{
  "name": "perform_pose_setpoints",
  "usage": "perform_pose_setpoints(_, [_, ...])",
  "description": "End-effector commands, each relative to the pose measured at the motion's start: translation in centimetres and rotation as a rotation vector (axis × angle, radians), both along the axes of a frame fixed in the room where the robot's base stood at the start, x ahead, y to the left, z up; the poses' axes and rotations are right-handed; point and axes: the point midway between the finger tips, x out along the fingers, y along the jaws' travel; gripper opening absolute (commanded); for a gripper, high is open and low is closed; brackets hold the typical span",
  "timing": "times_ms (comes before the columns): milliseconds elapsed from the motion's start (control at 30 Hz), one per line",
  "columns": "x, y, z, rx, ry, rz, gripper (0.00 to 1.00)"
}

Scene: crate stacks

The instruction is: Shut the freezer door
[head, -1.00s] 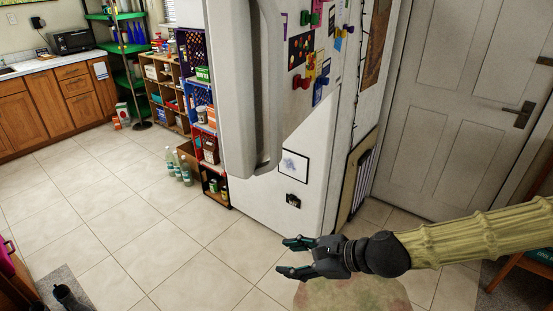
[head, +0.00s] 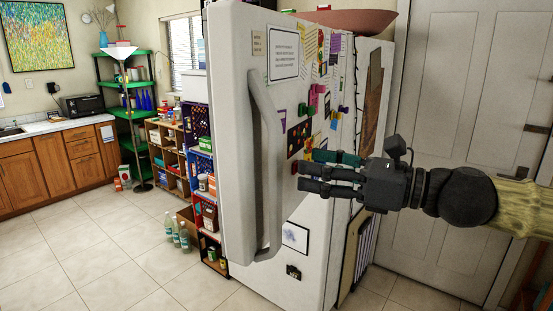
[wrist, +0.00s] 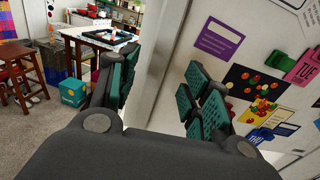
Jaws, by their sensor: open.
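The white freezer door (head: 228,110) stands in the middle of the head view, with a long curved grey handle (head: 267,170) on its front. I cannot tell how far it is ajar. In the wrist view a pale vertical edge (wrist: 160,85) shows between the fingers, and the magnet-covered panel fills the right side.
A closed grey room door (head: 450,90) stands behind my arm at right. Crate shelves (head: 202,165) and bottles (head: 176,232) stand left of the fridge. The tiled floor (head: 90,260) at left is clear. The wrist view shows a table (wrist: 100,38) and a stool (wrist: 25,70).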

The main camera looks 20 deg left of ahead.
Motion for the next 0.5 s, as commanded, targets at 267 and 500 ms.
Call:
perform_pose_setpoints(267, [0.6,3.6,0.2,-0.001,0.000,0.002,0.48])
perform_pose_setpoints(500, [1.0,6.3,0.1,-0.001,0.000,0.002,0.48])
